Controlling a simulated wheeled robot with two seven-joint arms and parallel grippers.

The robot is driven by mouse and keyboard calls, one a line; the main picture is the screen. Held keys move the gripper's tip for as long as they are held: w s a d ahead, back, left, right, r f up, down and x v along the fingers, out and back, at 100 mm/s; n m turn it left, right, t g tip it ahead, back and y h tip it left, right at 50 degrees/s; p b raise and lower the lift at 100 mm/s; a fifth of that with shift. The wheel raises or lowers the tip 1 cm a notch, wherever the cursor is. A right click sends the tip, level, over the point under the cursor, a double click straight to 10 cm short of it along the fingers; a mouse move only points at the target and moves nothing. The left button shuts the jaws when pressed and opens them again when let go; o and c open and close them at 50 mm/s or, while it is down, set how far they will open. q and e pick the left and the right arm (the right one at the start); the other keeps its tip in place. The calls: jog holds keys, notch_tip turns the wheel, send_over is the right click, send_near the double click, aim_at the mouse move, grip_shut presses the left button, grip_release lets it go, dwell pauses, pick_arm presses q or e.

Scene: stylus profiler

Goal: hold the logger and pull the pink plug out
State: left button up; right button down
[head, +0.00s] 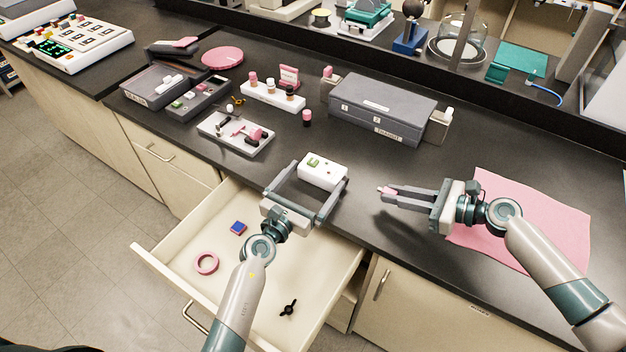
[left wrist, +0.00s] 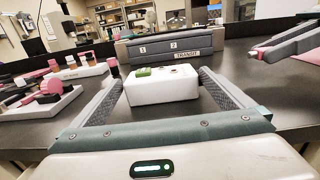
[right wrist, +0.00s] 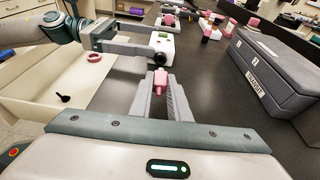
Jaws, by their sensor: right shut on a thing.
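The logger (head: 322,171) is a small white box with a green patch on top, standing on the black bench near its front edge. It also shows in the left wrist view (left wrist: 162,86) and right wrist view (right wrist: 160,45). My left gripper (head: 322,180) is open, its fingers on either side of the logger with gaps visible in the left wrist view (left wrist: 165,95). My right gripper (head: 390,192) is shut on the pink plug (right wrist: 160,82), held at its fingertips. The plug is apart from the logger, whose near face shows a dark round spot.
An open drawer (head: 345,268) below holds a pink ring (head: 206,263), a blue block (head: 238,229) and a black knob (head: 288,308). A grey transit case (head: 383,105) stands behind the logger. A pink mat (head: 560,215) lies at right. A white tray (head: 222,140) is at left.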

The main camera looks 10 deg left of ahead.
pick_arm(q)
jog(key=v, duration=1.2)
dwell(0.4)
